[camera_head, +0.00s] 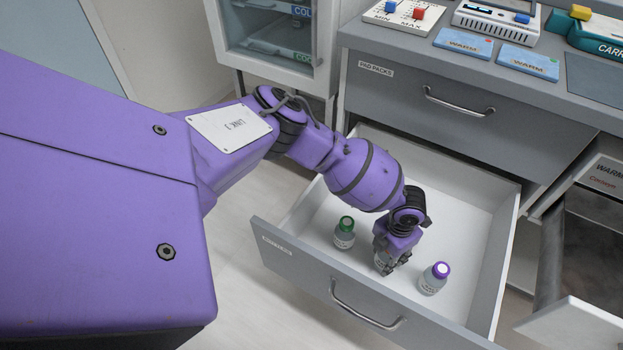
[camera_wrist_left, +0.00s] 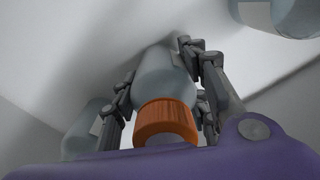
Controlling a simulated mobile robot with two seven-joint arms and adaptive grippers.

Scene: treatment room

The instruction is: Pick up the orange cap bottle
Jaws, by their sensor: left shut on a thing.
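The orange cap bottle (camera_wrist_left: 165,110) has a ridged orange cap and a pale grey-blue body. It fills the middle of the left wrist view, between the fingers of my left gripper (camera_wrist_left: 165,85). The fingers are shut on its body, one on each side. In the head view my left gripper (camera_head: 384,262) reaches down into the open drawer, and only a small part of the bottle shows between the fingers. I cannot tell whether the bottle touches the drawer floor. My right gripper is not in view.
The open drawer (camera_head: 280,262) also holds a green-capped bottle (camera_head: 344,234) left of my gripper and a purple-capped bottle (camera_head: 434,278) right of it. Both stand close by. The drawer walls surround them. A closed drawer (camera_head: 440,115) and counter lie behind, and a glass-fronted cabinet (camera_head: 275,45) stands at back left.

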